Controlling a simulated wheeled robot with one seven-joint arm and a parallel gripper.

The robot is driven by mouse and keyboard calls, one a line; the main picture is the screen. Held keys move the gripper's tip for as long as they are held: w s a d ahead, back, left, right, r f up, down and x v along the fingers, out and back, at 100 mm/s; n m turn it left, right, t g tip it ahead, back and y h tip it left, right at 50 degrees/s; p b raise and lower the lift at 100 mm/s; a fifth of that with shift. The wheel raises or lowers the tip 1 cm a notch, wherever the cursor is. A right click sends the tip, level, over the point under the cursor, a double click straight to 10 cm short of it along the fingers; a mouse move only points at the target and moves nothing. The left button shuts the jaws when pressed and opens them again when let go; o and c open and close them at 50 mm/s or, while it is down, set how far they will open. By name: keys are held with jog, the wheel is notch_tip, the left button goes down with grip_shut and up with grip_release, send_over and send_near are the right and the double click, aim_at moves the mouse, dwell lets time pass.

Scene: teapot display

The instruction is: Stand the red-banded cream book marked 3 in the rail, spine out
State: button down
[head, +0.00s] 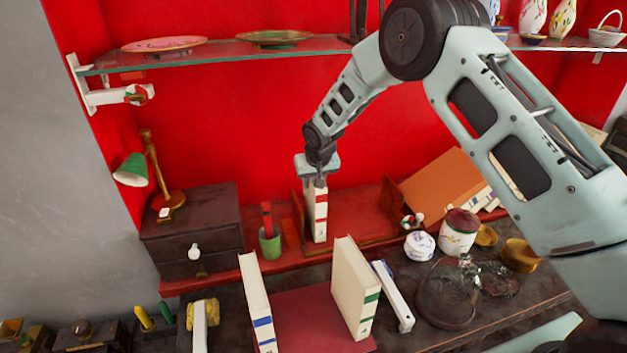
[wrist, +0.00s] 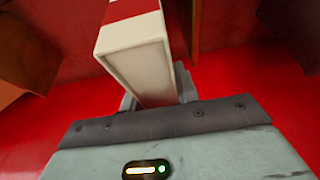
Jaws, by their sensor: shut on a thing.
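The red-banded cream book (head: 320,218) stands upright at the left part of the wooden rail (head: 372,243) on the red shelf, its banded spine facing out. I cannot read its mark clearly. My gripper (head: 318,180) is shut on the book's top from above. In the wrist view the book (wrist: 140,55) sits between my fingers (wrist: 158,98), with a red band near its far end. The book stands close beside the rail's left upright; I cannot tell whether its foot touches the rail floor.
An orange book (head: 440,185) leans right of the rail. A green cup (head: 269,243) stands left. Blue-banded (head: 257,305) and green-banded (head: 355,290) cream books stand in front, with a white book (head: 393,295) and a glass dome (head: 447,290). A glass shelf (head: 225,55) hangs above.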

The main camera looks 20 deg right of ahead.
jog(key=shift+f+b, duration=0.3)
jog(key=shift+b, duration=0.1)
dwell(0.5)
jog(key=c, duration=1)
grip_release()
jog(key=shift+o, duration=0.2)
jog(key=shift+f, duration=0.1)
